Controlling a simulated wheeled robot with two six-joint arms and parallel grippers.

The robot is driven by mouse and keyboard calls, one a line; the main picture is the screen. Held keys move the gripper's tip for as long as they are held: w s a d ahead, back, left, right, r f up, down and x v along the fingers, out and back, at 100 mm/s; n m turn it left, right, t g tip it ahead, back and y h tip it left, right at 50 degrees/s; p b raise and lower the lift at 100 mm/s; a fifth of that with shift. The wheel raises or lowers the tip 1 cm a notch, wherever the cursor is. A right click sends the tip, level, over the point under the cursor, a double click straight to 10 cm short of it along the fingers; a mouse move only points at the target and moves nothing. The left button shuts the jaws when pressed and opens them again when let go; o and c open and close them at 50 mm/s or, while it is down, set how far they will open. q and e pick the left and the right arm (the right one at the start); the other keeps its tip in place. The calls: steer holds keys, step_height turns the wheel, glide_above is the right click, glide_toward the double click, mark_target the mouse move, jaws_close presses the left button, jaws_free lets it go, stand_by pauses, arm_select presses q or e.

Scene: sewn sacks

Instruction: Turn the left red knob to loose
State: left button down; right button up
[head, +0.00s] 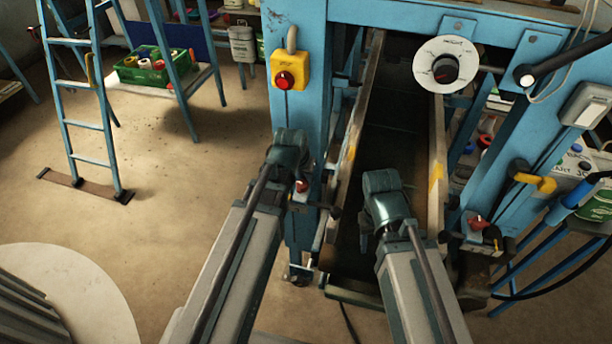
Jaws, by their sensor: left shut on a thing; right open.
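The left red knob (302,186) is on a small box on the left blue post, low down; only part of it shows past my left gripper. My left gripper (293,168) is at this knob and shut on it; its fingertips are mostly hidden by the wrist. Which way the knob points cannot be made out. A second red knob (477,221) sits on a similar box on the right post. My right gripper (383,190) is open and empty, over the dark chute between the posts, left of the right knob.
A yellow box with a red button (286,79) is higher on the left post (300,120). A white round dial (445,65) hangs on the top beam. A yellow handle (536,180) sticks out at right. A blue ladder (82,125) stands on open floor at left.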

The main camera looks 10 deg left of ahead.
arm_select(q)
steer(key=shift+s+a+n+y, duration=0.1)
steer(key=shift+s+n+y, duration=0.15)
steer(key=shift+n, duration=0.35)
steer(key=c, duration=0.9)
jaws_free()
steer(key=shift+o, duration=0.2)
steer(key=shift+w, duration=0.1)
steer(key=shift+p+v, duration=0.9)
steer(key=shift+v, duration=0.05)
steer(key=p+v, duration=1.1)
steer(key=v, duration=0.1)
steer(key=shift+w, duration=0.1)
